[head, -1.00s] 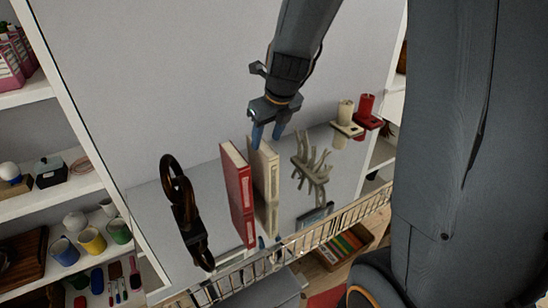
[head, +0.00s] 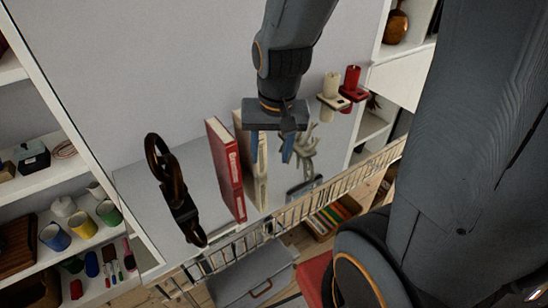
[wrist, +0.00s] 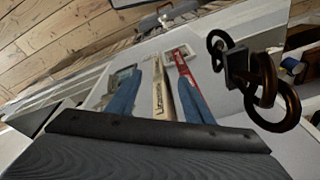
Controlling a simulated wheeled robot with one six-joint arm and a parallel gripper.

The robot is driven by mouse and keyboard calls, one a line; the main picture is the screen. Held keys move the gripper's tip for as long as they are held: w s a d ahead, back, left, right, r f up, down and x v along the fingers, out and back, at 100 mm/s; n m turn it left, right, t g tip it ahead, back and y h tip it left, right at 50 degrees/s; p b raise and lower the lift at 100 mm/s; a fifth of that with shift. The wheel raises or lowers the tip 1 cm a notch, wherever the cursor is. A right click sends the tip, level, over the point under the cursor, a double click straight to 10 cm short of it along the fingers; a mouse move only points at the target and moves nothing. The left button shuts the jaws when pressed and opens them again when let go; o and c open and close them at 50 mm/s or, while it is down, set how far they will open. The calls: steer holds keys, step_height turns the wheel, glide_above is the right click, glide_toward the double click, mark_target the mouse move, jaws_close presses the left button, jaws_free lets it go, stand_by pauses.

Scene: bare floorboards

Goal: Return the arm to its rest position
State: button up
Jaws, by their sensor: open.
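My gripper (head: 287,146) hangs from my arm at the upper middle of the head view, in front of the white back panel. Its two blue fingers are apart with nothing held. In the head view the fingers overlap the space between the cream book (head: 261,175) and the pale branching ornament (head: 306,145). The cream book stands upright beside a red book (head: 226,170). In the wrist view the blue fingers (wrist: 158,98) are spread, and the cream book (wrist: 160,95) and red book (wrist: 183,65) show beyond them.
A dark chain-like ornament (head: 172,190) stands left of the books. Cream (head: 331,88) and red (head: 352,82) candle holders stand to the right. A railing (head: 310,207) runs along the shelf front. Side shelves hold cups (head: 83,224). A grey case (head: 252,284) lies below.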

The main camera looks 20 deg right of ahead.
steer(key=s+n, duration=0.1)
steer(key=n, duration=0.1)
steer(key=s+n, duration=0.1)
steer(key=shift+f+n, duration=0.15)
steer(key=shift+n, duration=0.25)
steer(key=shift+f, duration=0.1)
step_height(320, 180, down, 2)
steer(key=shift+g+b, duration=0.3)
steer(key=shift+b, duration=0.65)
